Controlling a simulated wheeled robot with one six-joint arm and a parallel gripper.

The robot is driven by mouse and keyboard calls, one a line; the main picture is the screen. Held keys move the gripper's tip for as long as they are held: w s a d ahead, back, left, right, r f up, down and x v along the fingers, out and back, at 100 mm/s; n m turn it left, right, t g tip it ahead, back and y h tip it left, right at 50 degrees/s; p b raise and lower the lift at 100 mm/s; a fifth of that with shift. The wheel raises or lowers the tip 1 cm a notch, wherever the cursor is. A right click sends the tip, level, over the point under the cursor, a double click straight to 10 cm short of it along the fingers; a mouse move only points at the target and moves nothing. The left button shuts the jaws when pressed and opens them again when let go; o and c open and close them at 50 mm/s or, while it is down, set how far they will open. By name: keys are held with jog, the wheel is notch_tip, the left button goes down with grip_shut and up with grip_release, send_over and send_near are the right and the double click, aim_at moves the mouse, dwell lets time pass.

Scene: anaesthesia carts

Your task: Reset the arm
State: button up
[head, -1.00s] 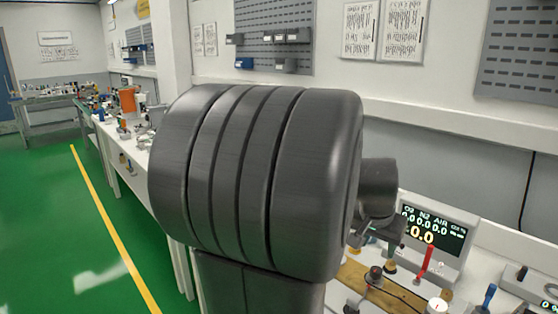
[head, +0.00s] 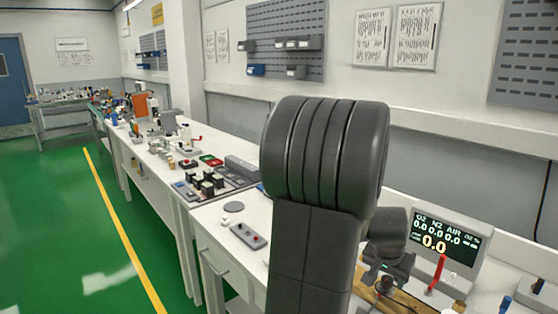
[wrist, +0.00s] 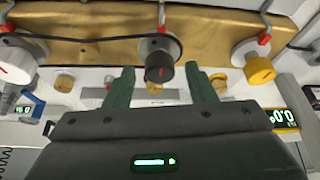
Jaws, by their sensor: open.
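My gripper (wrist: 155,88) shows in the wrist view with its two green fingers spread apart and nothing between them. The fingers cannot be made out clearly in the head view.
A gas monitor (head: 445,240) stands right of my arm, near a red lever (head: 437,272). A white bench (head: 225,215) with switch boxes runs back along the wall. A yellow knob (wrist: 259,71) sits right of the fingers. Green floor (head: 60,220) is clear at left.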

jog(key=v, duration=1.3)
jog(key=x, duration=1.3)
jog(key=shift+d+n+p, duration=0.1)
jog(key=shift+n+p, duration=0.2)
jog(key=shift+p, duration=0.05)
jog(key=shift+r+n, duration=0.1)
jog(key=shift+n, duration=0.2)
jog(key=shift+n+t+y+p, duration=0.4)
jog(key=shift+n+y+p, duration=0.15)
jog(key=shift+n, duration=0.65)
jog(key=shift+d+n+y, duration=0.1)
jog(key=shift+n+y, duration=0.45)
jog(key=shift+n, duration=0.85)
jog(key=shift+d+n+y, duration=0.1)
jog(key=shift+n+y, duration=0.4)
jog(key=shift+n, duration=0.9)
jog(key=shift+v, duration=2.85)
